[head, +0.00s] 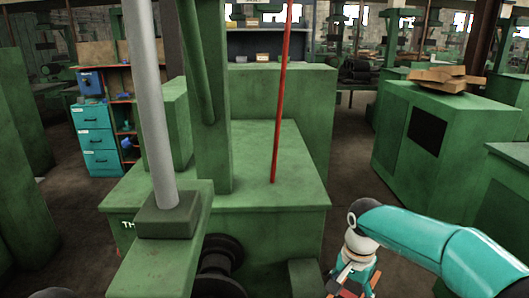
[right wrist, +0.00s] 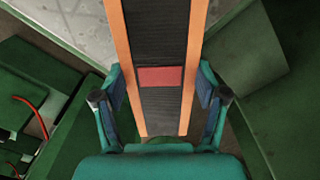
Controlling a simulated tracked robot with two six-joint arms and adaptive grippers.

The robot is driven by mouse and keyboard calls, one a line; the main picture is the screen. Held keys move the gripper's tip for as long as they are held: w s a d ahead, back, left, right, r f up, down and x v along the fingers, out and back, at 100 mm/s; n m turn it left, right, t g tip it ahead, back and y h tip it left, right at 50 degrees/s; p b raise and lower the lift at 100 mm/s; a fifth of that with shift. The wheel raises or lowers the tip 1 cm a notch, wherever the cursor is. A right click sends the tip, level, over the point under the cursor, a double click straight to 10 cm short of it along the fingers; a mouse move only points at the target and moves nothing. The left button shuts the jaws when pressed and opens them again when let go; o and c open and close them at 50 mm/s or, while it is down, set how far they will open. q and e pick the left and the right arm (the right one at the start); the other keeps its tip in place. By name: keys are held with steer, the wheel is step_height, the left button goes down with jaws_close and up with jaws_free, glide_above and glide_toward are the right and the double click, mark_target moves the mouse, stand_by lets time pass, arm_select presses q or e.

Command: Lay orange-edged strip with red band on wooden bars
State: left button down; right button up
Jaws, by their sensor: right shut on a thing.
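The strip (right wrist: 144,109) is dark and ribbed, with orange edges and a red band (right wrist: 160,76) across it. In the right wrist view it runs from the top edge down between my fingers. My right gripper (right wrist: 162,90) is shut on the strip near its lower end, one finger at each long edge. In the head view my right gripper (head: 352,284) is at the bottom edge, with small orange-red parts of the strip beside it; the rest is cut off. My left gripper is out of view. I cannot make out the wooden bars in either view.
A green machine (head: 262,190) with a thin red rod (head: 280,100) and a grey post (head: 152,100) fills the middle. A green cabinet (head: 440,130) with brown pieces (head: 447,76) on top stands right. Teal drawers (head: 98,140) stand left. Dark floor lies between machine and cabinet.

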mark_target(358, 290)
steer(key=w+n, duration=0.1)
steer(key=n, duration=0.2)
steer(key=shift+w+a, duration=0.15)
steer(key=shift+w, duration=0.05)
steer(key=shift+w+n, duration=0.15)
steer(key=shift+n, duration=0.85)
steer(key=shift+s+m, duration=0.3)
steer(key=shift+m, duration=0.1)
steer(key=s+r+m, duration=0.2)
steer(key=r, duration=0.1)
steer(key=s+r+m, duration=0.1)
steer(key=s+m, duration=0.1)
steer(key=shift+d+r+b, duration=0.35)
steer(key=shift+d, duration=0.05)
steer(key=s+a+r+b, duration=0.2)
steer(key=s+a+r, duration=0.15)
steer(key=r, duration=0.25)
steer(key=s+a+r+b, duration=0.2)
steer(key=s+a+r, duration=0.15)
steer(key=r, duration=0.25)
steer(key=f, duration=0.4)
steer(key=f+b, duration=0.1)
steer(key=f, duration=0.4)
steer(key=f+b, duration=0.1)
steer(key=f, duration=0.3)
steer(key=shift+w+a+f, duration=0.15)
steer(key=shift+a+f, duration=0.25)
steer(key=shift+f+b, duration=0.4)
steer(key=shift+f, duration=2.05)
